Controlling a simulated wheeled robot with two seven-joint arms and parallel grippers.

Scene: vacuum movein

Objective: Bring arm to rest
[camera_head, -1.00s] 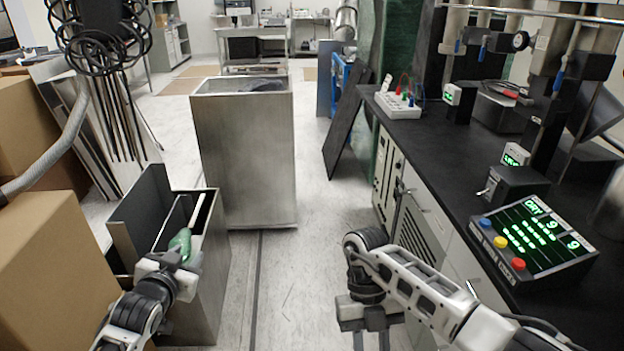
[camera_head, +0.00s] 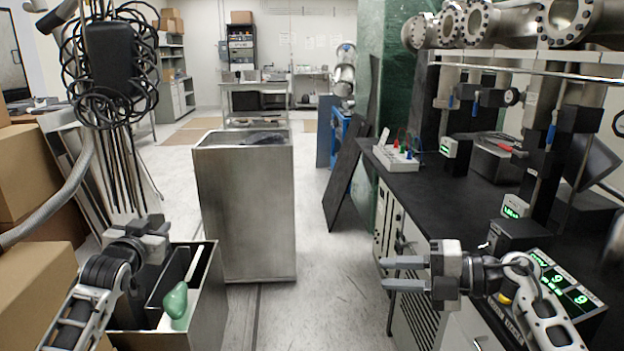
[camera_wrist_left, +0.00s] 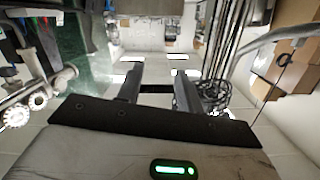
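My left gripper (camera_head: 155,222) is above the left rim of an open grey metal bin (camera_head: 212,300), at the left of the head view. In the left wrist view its two fingers (camera_wrist_left: 158,92) stand apart with nothing between them. My right gripper (camera_head: 400,273) is at the right, in front of the bench. Its two fingers point left, apart and empty.
A tall metal container (camera_head: 245,210) stands mid-floor behind the bin. A black-topped bench (camera_head: 430,190) with instruments runs along the right, close to my right arm. Cardboard boxes (camera_head: 28,175) and hanging cables (camera_head: 110,60) are at the left.

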